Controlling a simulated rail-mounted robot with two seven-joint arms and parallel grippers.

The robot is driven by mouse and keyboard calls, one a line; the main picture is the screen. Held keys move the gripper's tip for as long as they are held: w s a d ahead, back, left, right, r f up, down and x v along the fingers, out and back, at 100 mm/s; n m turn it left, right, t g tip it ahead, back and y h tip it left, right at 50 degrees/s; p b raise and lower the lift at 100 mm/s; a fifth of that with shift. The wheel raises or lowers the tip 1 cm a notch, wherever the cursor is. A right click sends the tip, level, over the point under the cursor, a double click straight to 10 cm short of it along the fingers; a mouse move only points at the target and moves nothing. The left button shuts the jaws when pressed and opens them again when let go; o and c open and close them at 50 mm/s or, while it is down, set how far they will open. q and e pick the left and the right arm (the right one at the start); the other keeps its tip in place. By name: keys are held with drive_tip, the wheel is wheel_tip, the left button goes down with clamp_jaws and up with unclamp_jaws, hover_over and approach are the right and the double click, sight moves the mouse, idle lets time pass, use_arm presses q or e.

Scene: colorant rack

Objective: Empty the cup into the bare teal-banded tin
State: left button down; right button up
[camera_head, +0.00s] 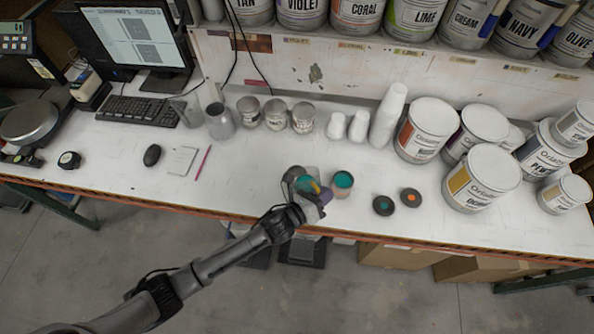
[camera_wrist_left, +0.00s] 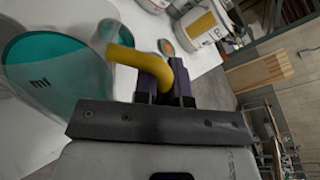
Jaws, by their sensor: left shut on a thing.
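My left gripper (camera_head: 318,193) is shut on the yellow handle (camera_wrist_left: 150,62) of a cup, above the bench's front edge. The cup (camera_head: 306,184) shows teal in the head view, partly covered by the gripper. In the left wrist view the clear cup (camera_wrist_left: 50,80) fills the left side, with teal in it and dark lettering. Its exact tilt is hard to tell. An open tin (camera_head: 342,184) with teal at its top stands just right of the gripper. My right gripper is out of view.
A teal-dotted lid (camera_head: 383,205) and an orange-dotted lid (camera_head: 411,197) lie to the right. Large paint tins (camera_head: 481,178) crowd the right side. Small tins (camera_head: 275,115) and white cup stacks (camera_head: 388,116) stand behind. The bench between is clear.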

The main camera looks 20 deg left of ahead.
sight(319, 179)
use_arm(q)
drive_tip(key=shift+w+a+r+p, duration=0.15)
drive_tip(key=shift+r+p, duration=0.15)
drive_tip(key=shift+r, duration=0.1)
drive_tip(key=shift+w+a+r+p, duration=0.1)
drive_tip(key=shift+a+r+p, duration=0.05)
drive_tip(key=shift+r+p, duration=0.2)
drive_tip(key=shift+f+n, duration=0.1)
drive_tip(key=shift+n, duration=0.2)
drive_tip(key=shift+w, duration=0.1)
drive_tip(key=shift+w+a+r+n, duration=0.2)
drive_tip(key=shift+w+a+n, duration=0.1)
drive_tip(key=shift+a+n, duration=0.25)
drive_tip(key=shift+w+a+r+n+g+p, duration=0.15)
drive_tip(key=shift+w+r+n+g+p, duration=0.15)
drive_tip(key=shift+r+n+p, duration=0.25)
drive_tip(key=shift+a+r+n, duration=0.15)
drive_tip(key=shift+r+n, duration=0.15)
drive_tip(key=shift+w, duration=0.1)
idle(0.5)
drive_tip(key=shift+w+a, duration=0.1)
idle(0.6)
drive_tip(key=shift+a+n+h, duration=0.1)
drive_tip(key=shift+n+h, duration=0.2)
idle(0.3)
